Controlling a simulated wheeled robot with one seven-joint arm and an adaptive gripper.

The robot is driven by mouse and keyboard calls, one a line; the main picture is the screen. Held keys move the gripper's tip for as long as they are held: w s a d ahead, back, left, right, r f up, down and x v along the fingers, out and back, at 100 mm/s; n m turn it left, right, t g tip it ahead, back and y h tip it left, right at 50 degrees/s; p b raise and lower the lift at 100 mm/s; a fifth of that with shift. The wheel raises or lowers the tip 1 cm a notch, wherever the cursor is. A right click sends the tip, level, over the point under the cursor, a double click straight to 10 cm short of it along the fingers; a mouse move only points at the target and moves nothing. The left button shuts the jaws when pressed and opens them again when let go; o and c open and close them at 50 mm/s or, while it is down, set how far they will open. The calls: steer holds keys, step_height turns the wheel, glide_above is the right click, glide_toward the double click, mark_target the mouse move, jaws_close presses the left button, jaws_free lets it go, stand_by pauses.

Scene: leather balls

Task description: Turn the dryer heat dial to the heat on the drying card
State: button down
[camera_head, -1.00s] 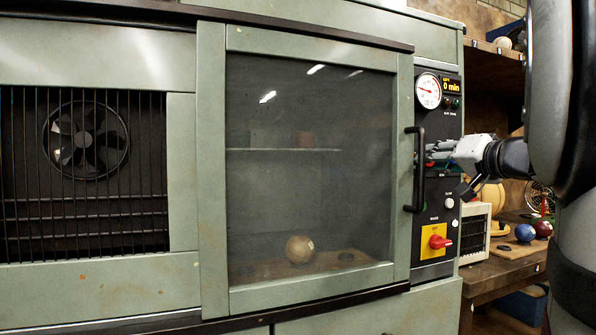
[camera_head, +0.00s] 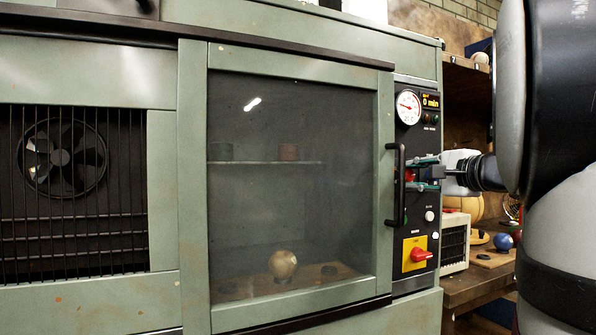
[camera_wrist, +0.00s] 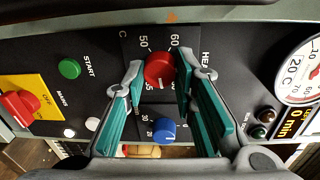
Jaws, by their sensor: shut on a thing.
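The red heat dial (camera_wrist: 159,68) is on the dryer's black control panel (camera_wrist: 92,42). Marks 50 and 60 and part of the word HEAT show beside it in the wrist view. My gripper (camera_wrist: 161,80) has its teal-padded fingers on both sides of the dial and is shut on it. Its pointer is hard to make out. A blue knob (camera_wrist: 165,130) sits below the dial in the wrist view, between the lower parts of the fingers. In the head view my gripper (camera_head: 428,172) is at the panel, right of the door handle (camera_head: 396,185). I cannot see a drying card.
A temperature gauge (camera_head: 408,107) and a display reading 0 min (camera_head: 430,101) are above. A green START button (camera_wrist: 69,69) and red main switch (camera_head: 421,255) are on the same panel. The closed glass door (camera_head: 290,180) shows a tan ball (camera_head: 283,264) inside. A bench stands at right.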

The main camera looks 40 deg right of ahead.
steer(key=m+p, duration=0.2)
steer(key=m, duration=0.2)
steer(key=shift+d+f+m+y+p, duration=0.1)
steer(key=shift+m+y+p, duration=0.2)
steer(key=shift+m+p, duration=0.8)
steer(key=shift+m+b, duration=0.3)
steer(key=shift+m, duration=0.1)
steer(key=c, duration=1.6)
jaws_free()
steer(key=shift+s, duration=0.1)
steer(key=v, duration=1.2)
steer(key=shift+f, duration=0.25)
